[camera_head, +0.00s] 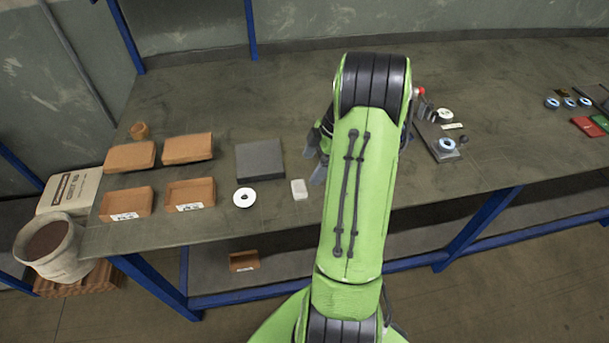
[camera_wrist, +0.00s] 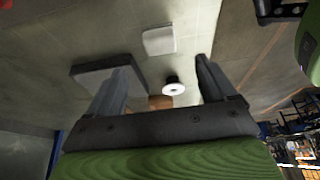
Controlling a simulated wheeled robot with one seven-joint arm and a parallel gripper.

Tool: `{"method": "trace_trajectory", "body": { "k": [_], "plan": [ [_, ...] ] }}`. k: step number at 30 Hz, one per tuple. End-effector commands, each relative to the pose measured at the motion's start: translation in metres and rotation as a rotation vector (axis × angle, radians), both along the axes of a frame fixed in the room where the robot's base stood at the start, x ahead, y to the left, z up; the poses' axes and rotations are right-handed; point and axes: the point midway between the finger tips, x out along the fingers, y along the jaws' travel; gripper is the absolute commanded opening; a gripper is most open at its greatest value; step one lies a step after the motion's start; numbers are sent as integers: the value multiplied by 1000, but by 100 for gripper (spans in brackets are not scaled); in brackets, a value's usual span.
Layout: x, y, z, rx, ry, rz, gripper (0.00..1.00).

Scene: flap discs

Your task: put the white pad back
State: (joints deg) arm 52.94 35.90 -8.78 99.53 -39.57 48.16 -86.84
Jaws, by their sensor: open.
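A small white rectangular pad (camera_head: 299,189) lies flat on the workbench, near its front edge. It also shows in the wrist view (camera_wrist: 159,40), beyond my fingertips. A white disc with a dark centre hole (camera_head: 244,197) lies left of the pad; in the wrist view the disc (camera_wrist: 173,86) appears between my fingers. My gripper (camera_head: 315,158) is open and empty, partly hidden behind my green arm, close to the pad in the head view. Its two spread fingers show in the wrist view (camera_wrist: 163,68), touching nothing.
A dark grey slab (camera_head: 260,161) lies behind the disc. Several brown cardboard boxes (camera_head: 190,194) stand at the left. Right of my arm, a grey plate (camera_head: 436,142) carries a blue-rimmed disc (camera_head: 447,145). More discs and red and green items lie far right. The bench's back middle is clear.

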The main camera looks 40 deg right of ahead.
Motion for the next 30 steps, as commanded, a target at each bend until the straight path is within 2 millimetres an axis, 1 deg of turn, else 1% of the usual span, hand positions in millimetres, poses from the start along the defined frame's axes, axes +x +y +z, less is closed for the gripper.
{"method": "trace_trajectory", "body": {
  "k": [1,3,6,8,10,11,12,14,15,16,17,18,19,20,21,22,24,27,30],
  "plan": [
    [-2,-4,12,-2,-2,-1,84],
    [-4,-7,22,-2,-2,-1,84],
    [-6,-9,30,0,0,-1,84],
    [-4,-4,37,-6,4,-9,84],
    [4,15,55,-22,17,-45,84],
    [8,27,65,-33,23,-70,84],
    [12,48,82,-48,34,-115,84],
    [14,83,106,-71,46,-198,84],
    [12,108,122,-84,51,-257,84],
    [8,126,132,-91,50,-304,84],
    [2,144,141,-98,48,-351,84],
    [-8,167,153,-103,42,-419,84],
    [-17,184,160,-103,33,-467,84],
    [-28,200,166,-101,23,-521,84],
    [-44,218,173,-93,6,-591,84],
    [-57,230,176,-84,-8,-642,84],
    [-86,250,178,-51,-40,-755,84],
    [-117,262,175,4,-76,-879,84],
    [-132,264,171,40,-91,-951,84]
  ]
}}
